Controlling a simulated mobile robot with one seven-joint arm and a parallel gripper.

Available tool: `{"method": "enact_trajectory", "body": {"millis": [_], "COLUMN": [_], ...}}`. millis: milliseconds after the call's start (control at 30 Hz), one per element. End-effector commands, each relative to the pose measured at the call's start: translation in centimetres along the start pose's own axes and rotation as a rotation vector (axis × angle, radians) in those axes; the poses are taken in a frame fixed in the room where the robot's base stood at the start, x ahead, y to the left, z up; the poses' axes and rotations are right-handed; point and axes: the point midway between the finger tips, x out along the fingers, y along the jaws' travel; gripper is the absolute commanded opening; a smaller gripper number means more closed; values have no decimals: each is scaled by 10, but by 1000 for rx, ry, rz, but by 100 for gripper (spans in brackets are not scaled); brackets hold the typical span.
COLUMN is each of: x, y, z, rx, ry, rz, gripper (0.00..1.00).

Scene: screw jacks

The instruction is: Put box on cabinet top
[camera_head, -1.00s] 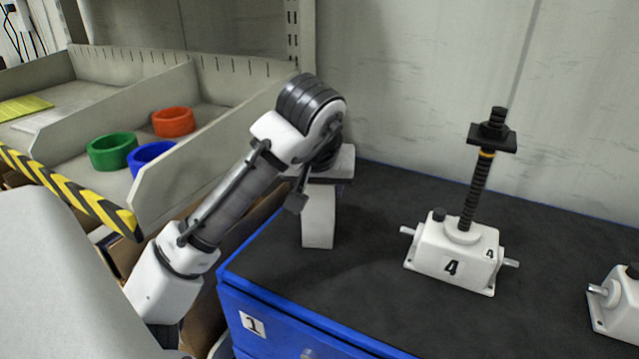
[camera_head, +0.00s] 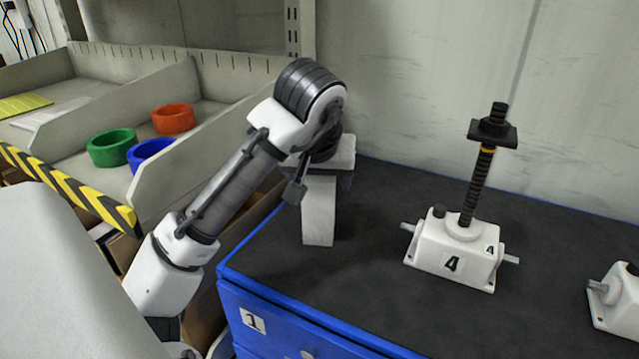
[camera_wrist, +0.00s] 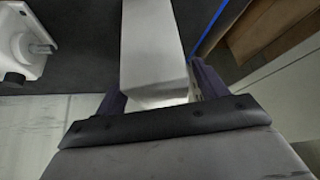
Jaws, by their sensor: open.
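A plain white box (camera_head: 318,218) stands upright on the dark top of the blue cabinet (camera_head: 400,225), near its left edge. My gripper (camera_head: 326,172) is at the upper end of the box, pointing down, and its fingers are mostly hidden by my arm in the head view. In the wrist view, my gripper (camera_wrist: 158,88) is open, with one dark finger on each side of the box (camera_wrist: 150,42). I cannot tell whether either finger touches it.
A white screw jack marked 4 (camera_head: 455,250) stands right of the box, and another jack (camera_head: 618,300) is at the right edge. A shelf bin at left holds green (camera_head: 112,148), red (camera_head: 173,119) and blue rings. A wall stands behind. The cabinet top between box and jack is clear.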

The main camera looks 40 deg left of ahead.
Motion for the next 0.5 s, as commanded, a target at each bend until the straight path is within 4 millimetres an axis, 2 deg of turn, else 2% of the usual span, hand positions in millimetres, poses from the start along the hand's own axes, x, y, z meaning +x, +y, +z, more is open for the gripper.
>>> {"method": "enact_trajectory", "body": {"millis": [300,500], "x": [-65,-93], "y": [-1,-1], "z": [0,0], "rx": [0,0], "ry": [5,4], "rz": [-5,-3], "gripper": [72,72]}}
